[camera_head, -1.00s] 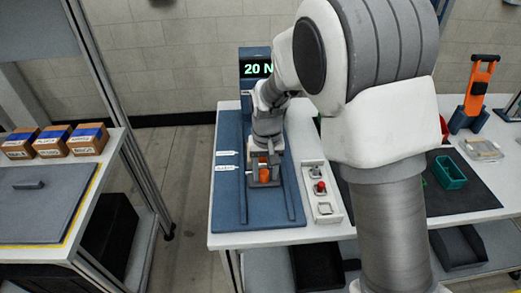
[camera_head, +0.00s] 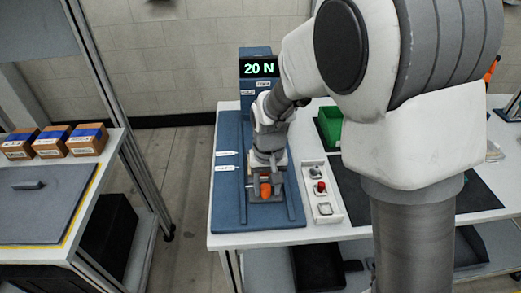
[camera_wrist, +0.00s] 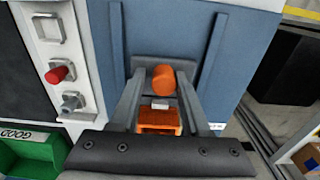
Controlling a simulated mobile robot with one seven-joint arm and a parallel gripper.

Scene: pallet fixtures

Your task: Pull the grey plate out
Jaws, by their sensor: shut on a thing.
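The grey plate (camera_head: 268,198) lies on the blue fixture board (camera_head: 230,190), between two raised blue rails, toward the front end of the board. An upright orange handle (camera_head: 265,189) stands on it. In the wrist view the round orange handle (camera_wrist: 163,80) sits between my fingertips, with a strip of grey plate (camera_wrist: 165,62) beyond it. My gripper (camera_head: 264,181) is shut on the handle, which also shows in the wrist view between the fingers (camera_wrist: 160,85). The gripper hides much of the plate.
A display (camera_head: 259,68) behind the board reads 20 N. A switch box (camera_head: 322,195) with a red button stands just right of the board. A green bin (camera_head: 330,128) is farther right. A separate table (camera_head: 45,205) with small boxes stands left, across an open floor gap.

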